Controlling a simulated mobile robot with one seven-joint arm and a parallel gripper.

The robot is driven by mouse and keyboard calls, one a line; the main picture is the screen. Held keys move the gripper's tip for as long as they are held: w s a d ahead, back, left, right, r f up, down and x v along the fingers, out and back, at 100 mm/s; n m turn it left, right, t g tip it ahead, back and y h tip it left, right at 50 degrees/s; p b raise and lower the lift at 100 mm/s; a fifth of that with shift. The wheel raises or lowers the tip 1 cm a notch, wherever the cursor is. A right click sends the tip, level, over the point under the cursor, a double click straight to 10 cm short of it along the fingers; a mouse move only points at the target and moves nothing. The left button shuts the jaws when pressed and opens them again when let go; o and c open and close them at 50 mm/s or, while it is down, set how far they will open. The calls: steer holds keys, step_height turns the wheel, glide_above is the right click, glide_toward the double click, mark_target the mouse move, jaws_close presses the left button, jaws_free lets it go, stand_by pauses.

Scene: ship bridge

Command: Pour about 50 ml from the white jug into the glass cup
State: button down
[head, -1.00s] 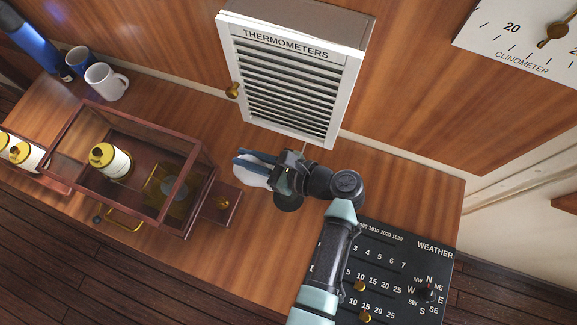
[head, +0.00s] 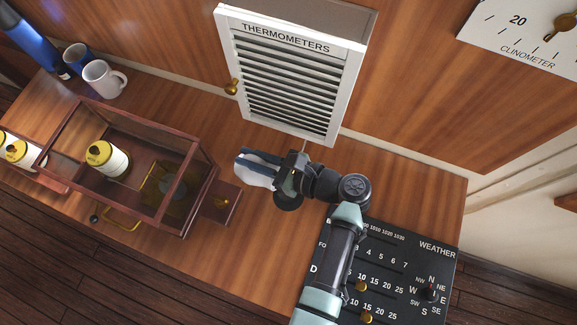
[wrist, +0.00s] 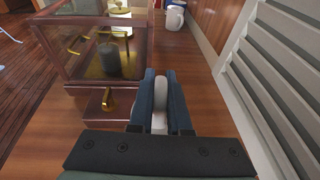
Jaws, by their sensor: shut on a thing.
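My gripper (head: 262,163) is shut on a white thing that I take for the white jug (head: 253,176), above or at the counter in front of the thermometer cabinet. The blue fingers cover part of it, and its spout and contents do not show. In the wrist view the white jug (wrist: 160,118) shows between the two fingers (wrist: 158,100). I cannot tell whether it touches the counter. I cannot make out a glass cup in either view.
A glass-sided wooden case (head: 150,200) with a small drawer (head: 221,203) stands left of my gripper. The louvred thermometer cabinet (head: 290,85) is behind. A weather board (head: 400,265) lies right.

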steer(key=shift+s+d+f+y+b, duration=0.15)
steer(key=shift+s+d+y+b, duration=0.15)
steer(key=shift+d+y+b, duration=0.4)
stand_by(0.5)
steer(key=shift+a+r+p, duration=0.2)
steer(key=shift+r+p, duration=0.1)
steer(key=a+p, duration=0.1)
steer(key=r+h+p, duration=0.1)
steer(key=shift+w+a+r+p, duration=0.2)
steer(key=shift+w+a+p, duration=0.1)
steer(key=shift+w+a, duration=0.05)
steer(key=f+h+p, duration=0.1)
steer(key=a+h+p, duration=0.1)
steer(key=shift+w+f+g+p, duration=0.3)
steer(key=shift+f+g+p, duration=0.05)
steer(key=shift+f+g, duration=0.05)
steer(key=shift+f+h, duration=0.3)
steer(key=shift+f, duration=0.1)
steer(key=h+p, duration=0.1)
steer(key=p, duration=0.1)
steer(key=a+f+g+h+p, duration=0.1)
steer(key=p, duration=0.2)
steer(key=shift+w+a+f+h, duration=0.2)
steer(key=shift+w+h, duration=0.1)
steer(key=shift+h, duration=0.1)
steer(key=shift+a+f+g+p, duration=0.1)
steer(key=shift+f+g+p, duration=0.25)
steer(key=shift+p, duration=0.15)
steer(key=shift+w+r+h, duration=0.1)
steer(key=shift+h, duration=0.2)
